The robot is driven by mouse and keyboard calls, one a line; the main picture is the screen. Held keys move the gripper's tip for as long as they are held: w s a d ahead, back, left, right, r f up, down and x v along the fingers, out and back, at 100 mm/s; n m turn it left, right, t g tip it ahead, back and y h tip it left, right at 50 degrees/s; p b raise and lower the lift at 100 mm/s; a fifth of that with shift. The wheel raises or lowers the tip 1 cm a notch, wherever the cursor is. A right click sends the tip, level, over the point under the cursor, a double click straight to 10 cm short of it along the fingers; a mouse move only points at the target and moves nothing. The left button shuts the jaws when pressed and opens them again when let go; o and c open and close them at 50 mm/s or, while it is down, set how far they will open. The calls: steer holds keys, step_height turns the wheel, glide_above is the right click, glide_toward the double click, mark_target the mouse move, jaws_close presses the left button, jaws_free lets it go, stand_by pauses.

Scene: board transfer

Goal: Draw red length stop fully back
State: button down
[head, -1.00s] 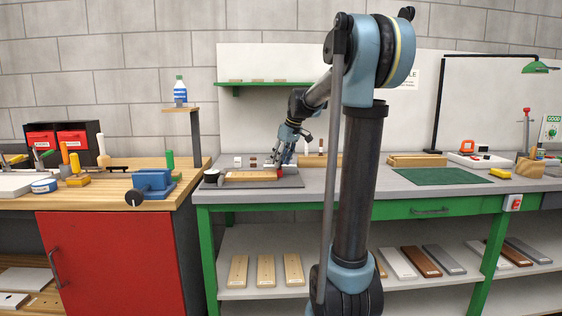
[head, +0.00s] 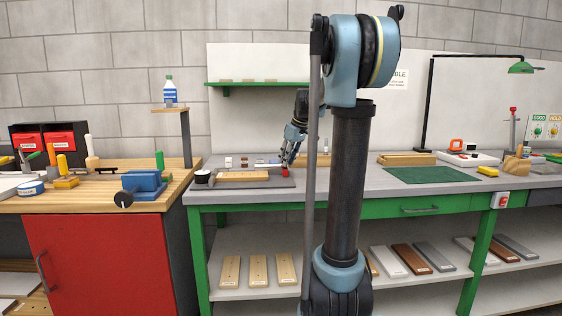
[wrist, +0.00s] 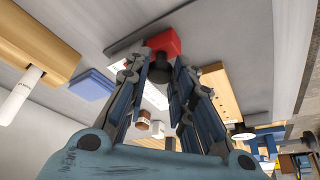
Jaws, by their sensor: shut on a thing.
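The red length stop (head: 286,172) stands on the grey bench, right of the pale wooden board (head: 243,176), with a gap between them. In the wrist view the red block (wrist: 164,42) has a dark knob (wrist: 160,70) on its near side. My gripper (head: 286,163) is over the stop. In the wrist view its fingers (wrist: 160,75) are closed around the dark knob. The wooden board, with holes along it, also shows there (wrist: 220,92), right of the fingers and apart from the stop.
A blue block (wrist: 92,84) and a larger wooden block (wrist: 38,45) lie left of my gripper in the wrist view. Small white and brown blocks (wrist: 143,121) sit below the fingers. A green mat (head: 432,175) lies clear on the bench to the right.

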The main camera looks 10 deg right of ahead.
steer(key=c, duration=1.4)
jaws_free()
steer(key=shift+o, duration=0.2)
steer(key=v, duration=1.2)
steer(key=shift+w, duration=0.1)
steer(key=s+f+m+g+h, duration=0.1)
steer(key=s+f+m+h, duration=0.2)
steer(key=s+f, duration=3)
steer(key=s+m, duration=0.3)
steer(key=m, duration=0.2)
steer(key=shift+f, duration=0.35)
